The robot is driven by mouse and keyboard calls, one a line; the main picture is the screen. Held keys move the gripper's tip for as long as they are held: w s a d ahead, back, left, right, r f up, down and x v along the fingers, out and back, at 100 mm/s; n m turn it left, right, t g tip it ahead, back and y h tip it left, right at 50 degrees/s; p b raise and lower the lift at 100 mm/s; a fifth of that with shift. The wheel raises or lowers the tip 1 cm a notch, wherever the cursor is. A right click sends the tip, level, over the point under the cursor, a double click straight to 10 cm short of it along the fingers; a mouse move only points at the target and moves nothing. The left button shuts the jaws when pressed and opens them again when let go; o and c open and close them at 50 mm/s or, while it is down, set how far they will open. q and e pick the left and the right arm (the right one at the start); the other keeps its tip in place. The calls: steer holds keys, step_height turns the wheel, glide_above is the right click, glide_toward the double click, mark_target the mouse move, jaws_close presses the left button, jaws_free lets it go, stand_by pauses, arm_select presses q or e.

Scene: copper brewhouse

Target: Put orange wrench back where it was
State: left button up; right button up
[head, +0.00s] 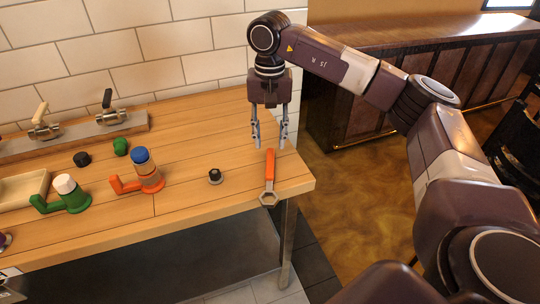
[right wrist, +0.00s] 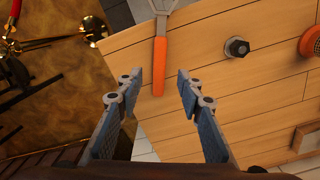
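The orange wrench (head: 269,177) lies flat near the right end of the wooden table, its orange handle pointing to the back and its grey ring head toward the front edge. In the right wrist view the wrench (right wrist: 159,66) lies ahead of the fingers, with its head cut off by the top edge. My right gripper (head: 270,142) is open, pointing down just behind the handle's end. My left gripper is not in view.
A dark hex nut (head: 215,175) sits left of the wrench. An orange fitting with a blue cap (head: 147,172), a green fitting with a white cap (head: 70,196) and a valve rail (head: 75,137) stand further left. The table (head: 190,125) is clear behind the nut.

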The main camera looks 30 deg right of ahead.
steer(key=shift+r, duration=1.7)
